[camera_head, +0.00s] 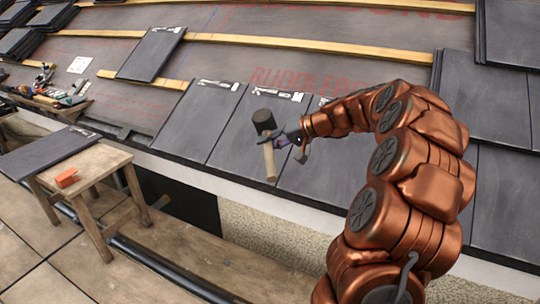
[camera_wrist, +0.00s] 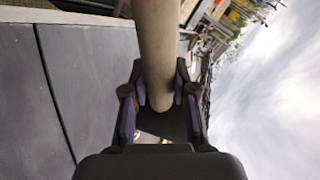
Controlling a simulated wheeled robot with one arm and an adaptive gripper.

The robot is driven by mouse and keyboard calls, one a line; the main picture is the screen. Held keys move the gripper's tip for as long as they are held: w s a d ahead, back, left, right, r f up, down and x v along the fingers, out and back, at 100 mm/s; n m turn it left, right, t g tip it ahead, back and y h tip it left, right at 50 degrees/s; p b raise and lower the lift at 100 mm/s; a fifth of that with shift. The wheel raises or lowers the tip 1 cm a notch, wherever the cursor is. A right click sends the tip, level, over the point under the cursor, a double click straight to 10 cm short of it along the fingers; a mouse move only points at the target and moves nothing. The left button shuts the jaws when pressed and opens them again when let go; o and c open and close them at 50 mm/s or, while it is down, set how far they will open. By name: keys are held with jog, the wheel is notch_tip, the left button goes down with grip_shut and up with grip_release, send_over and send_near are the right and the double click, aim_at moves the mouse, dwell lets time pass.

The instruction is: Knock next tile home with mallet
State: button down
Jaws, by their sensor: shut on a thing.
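My gripper (camera_head: 291,140) is shut on the wooden handle of a mallet (camera_head: 269,160) with a black head, held over the row of laid tiles. The handle also shows between the fingers in the wrist view (camera_wrist: 157,45). The head is at the upper end of the handle; I cannot tell whether it touches a tile. Dark grey tiles lie side by side along the eave: one at the left (camera_head: 200,117), one beside it (camera_head: 240,140) behind the mallet, and one (camera_head: 312,170) partly hidden by my arm. Tiles also show at the left in the wrist view (camera_wrist: 90,75).
A loose tile (camera_head: 152,54) lies across the battens higher up. Tools lie at the left (camera_head: 60,98). Stacked tiles (camera_head: 508,32) stand at the upper right.

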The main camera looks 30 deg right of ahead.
jog(key=shift+s+d+f, duration=0.1)
jog(key=shift+d+f, duration=0.05)
jog(key=shift+d, duration=0.05)
jog(key=shift+f, duration=0.1)
jog(key=w+d+f+b, duration=0.1)
jog(key=d+f+b, duration=0.1)
jog(key=f, duration=0.3)
jog(key=shift+w+d+f, duration=0.35)
jog(key=shift+d, duration=0.2)
jog(key=shift+p, duration=0.35)
dwell(0.6)
dwell(0.9)
jog(key=shift+m, duration=0.3)
jog(key=d+f+b, duration=0.1)
jog(key=f, duration=0.1)
jog(key=w+d+f, duration=0.1)
jog(key=f, duration=0.1)
jog(key=d+f+b, duration=0.1)
jog(key=f, duration=0.1)
jog(key=shift+w+b, duration=0.35)
jog(key=shift+r, duration=0.3)
